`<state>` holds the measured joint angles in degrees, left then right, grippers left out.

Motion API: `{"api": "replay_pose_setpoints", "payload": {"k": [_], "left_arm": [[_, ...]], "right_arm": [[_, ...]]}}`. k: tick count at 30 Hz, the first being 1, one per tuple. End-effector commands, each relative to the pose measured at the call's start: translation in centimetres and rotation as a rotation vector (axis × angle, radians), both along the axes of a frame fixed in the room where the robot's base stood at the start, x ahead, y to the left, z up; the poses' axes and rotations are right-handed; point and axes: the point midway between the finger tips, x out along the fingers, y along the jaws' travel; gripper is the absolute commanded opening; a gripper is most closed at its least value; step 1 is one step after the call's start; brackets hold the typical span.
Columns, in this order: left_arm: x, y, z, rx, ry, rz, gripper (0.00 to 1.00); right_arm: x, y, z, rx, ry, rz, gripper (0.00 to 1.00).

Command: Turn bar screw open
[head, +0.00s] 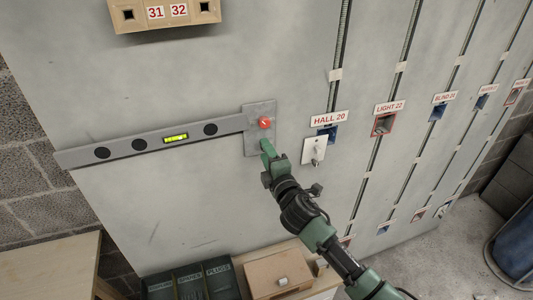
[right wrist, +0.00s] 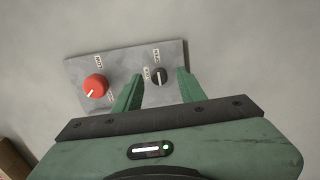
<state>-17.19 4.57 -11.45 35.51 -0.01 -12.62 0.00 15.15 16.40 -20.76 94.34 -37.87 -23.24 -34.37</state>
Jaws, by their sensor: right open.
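A grey metal plate (head: 250,108) sits at the right end of a long grey bar (head: 120,143) on the pale wall panel. In the right wrist view the plate (right wrist: 120,62) carries a red knob (right wrist: 95,86) with a white pointer line and a smaller black knob (right wrist: 158,77). The small labels are too small to read surely. My right gripper (right wrist: 159,82) is open, with its fingers on either side of the black knob; contact cannot be told. In the head view my right gripper (head: 266,148) hides the black knob, just below the red knob (head: 264,122).
The bar has a yellow-green level vial (head: 176,138). A white switch plate (head: 314,150) and the "HALL 20" box (head: 328,133) are close to the right. A wooden holder (head: 165,12) is above. Dark bins (head: 190,282) and a cardboard box (head: 278,272) stand below.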

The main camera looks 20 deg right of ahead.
Motion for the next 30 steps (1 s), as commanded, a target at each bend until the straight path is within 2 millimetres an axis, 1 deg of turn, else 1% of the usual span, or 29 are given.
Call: {"api": "replay_pose_setpoints", "payload": {"k": [2, 5, 12, 15, 18, 22, 30], "left_arm": [[0.0, 0.0, -0.1, 0.0, 0.0, 0.0, 0.39], [0.0, 0.0, -0.4, 0.0, 0.0, 0.0, 0.39], [0.0, 0.0, -1.6, 0.0, -0.001, 0.0, 0.39], [0.0, 0.0, -1.9, 0.0, -0.001, 0.0, 0.39], [0.1, 0.0, -2.1, 0.0, -0.001, 0.0, 0.39], [0.1, 0.0, -2.1, 0.0, -0.001, 0.0, 0.39], [0.0, 0.0, -2.1, 0.0, -0.001, 0.0, 0.39]], "right_arm": [[-0.2, 0.0, 0.0, 0.0, 0.0, 0.0, 0.4], [-1.2, 0.0, -0.2, 0.0, 0.0, 0.001, 0.4], [-5.3, -0.2, -0.3, -0.001, 0.001, 0.002, 0.4], [-6.6, -0.2, -0.3, 0.0, 0.001, 0.001, 0.4], [-7.5, -0.2, -0.2, -0.001, 0.001, 0.001, 0.4], [-7.8, -0.3, 0.0, -0.001, 0.0, 0.0, 0.4], [-7.8, -0.3, 0.0, 0.0, 0.0, 0.0, 0.4]]}}
